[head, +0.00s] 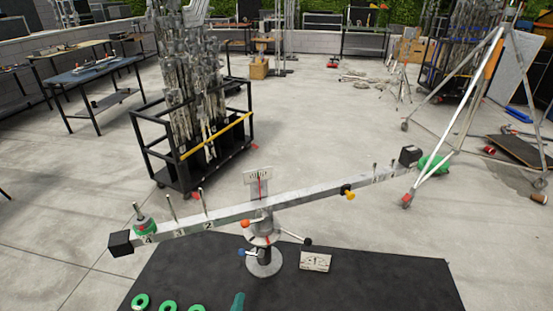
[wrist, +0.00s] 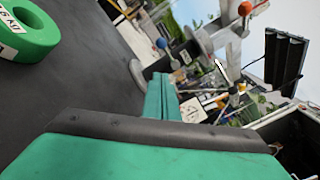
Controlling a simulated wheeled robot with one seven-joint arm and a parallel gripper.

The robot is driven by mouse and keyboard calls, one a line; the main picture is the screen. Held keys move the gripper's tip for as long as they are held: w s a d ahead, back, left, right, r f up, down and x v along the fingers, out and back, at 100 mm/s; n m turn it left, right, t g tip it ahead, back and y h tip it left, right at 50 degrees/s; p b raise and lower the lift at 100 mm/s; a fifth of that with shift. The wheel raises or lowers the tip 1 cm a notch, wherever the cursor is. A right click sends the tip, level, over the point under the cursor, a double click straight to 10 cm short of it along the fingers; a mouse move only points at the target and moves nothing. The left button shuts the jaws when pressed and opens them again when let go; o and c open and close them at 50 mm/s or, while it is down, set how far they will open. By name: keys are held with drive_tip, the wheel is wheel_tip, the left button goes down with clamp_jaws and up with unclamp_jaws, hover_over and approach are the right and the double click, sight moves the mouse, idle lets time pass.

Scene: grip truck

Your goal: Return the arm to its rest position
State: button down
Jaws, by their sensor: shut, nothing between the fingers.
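My gripper (head: 238,302) shows as a teal tip at the bottom edge of the head view, over the black table (head: 370,275). In the wrist view its teal parts (wrist: 162,98) show; it is shut with nothing held. Most of my arm is out of view. A balance beam (head: 290,196) stands on the table, tilted with its left end lower. A green weight (head: 145,227) sits on a peg near that end. Several green rings (head: 140,300) lie at the table's front left; one labelled ring (wrist: 25,38) is at the wrist view's upper left.
A small sign (head: 316,262) stands right of the balance base (head: 264,262). Behind the table stands a black cart (head: 180,165) of metal stands. A tripod frame (head: 465,105) is at the right. Workbenches (head: 95,72) are at the far left. Floor between is mostly clear.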

drive_tip(key=s+d+n, duration=0.1)
drive_tip(key=s, duration=0.1)
drive_tip(key=s+d+n, duration=0.2)
drive_tip(key=s+d+r+n, duration=0.1)
drive_tip(key=s+d, duration=0.1)
drive_tip(key=s, duration=0.1)
drive_tip(key=shift+s+d, duration=0.1)
drive_tip(key=shift+d, duration=0.05)
drive_tip(key=s+d+r+n+g, duration=0.1)
drive_tip(key=s+d+r+n, duration=0.2)
drive_tip(key=s+n, duration=0.4)
drive_tip(key=s+d+r+n+g+y, duration=0.1)
drive_tip(key=s+d+r+n, duration=0.3)
drive_tip(key=s+n, duration=0.4)
drive_tip(key=s+d+r+n, duration=0.3)
drive_tip(key=s+n, duration=0.5)
drive_tip(key=s, duration=0.4)
drive_tip(key=shift+s+d+r+g+y, duration=0.3)
drive_tip(key=shift+r+g, duration=0.1)
drive_tip(key=shift+r, duration=0.15)
